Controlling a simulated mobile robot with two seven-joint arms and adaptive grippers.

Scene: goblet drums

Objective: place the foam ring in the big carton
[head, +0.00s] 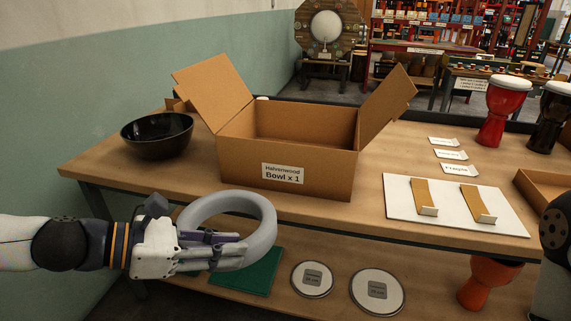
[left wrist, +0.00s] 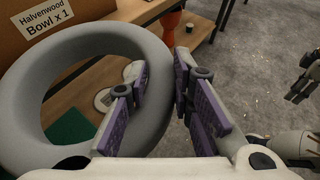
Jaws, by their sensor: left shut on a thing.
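The grey foam ring (head: 262,212) is held upright in front of the table's front edge, and it also shows large in the left wrist view (left wrist: 68,40). The big carton (head: 310,185) stands open on the table behind the ring, flaps spread, with a label reading "Halvenwood Bowl x 1". Its floor is hidden by its front wall.
A black bowl (head: 157,136) stands left of the carton. A white board (head: 455,207) with two tan strips lies to its right, near small label cards (head: 450,154) and a red drum (head: 503,108). The lower shelf holds a green mat (head: 250,273) and two round discs (head: 312,279).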

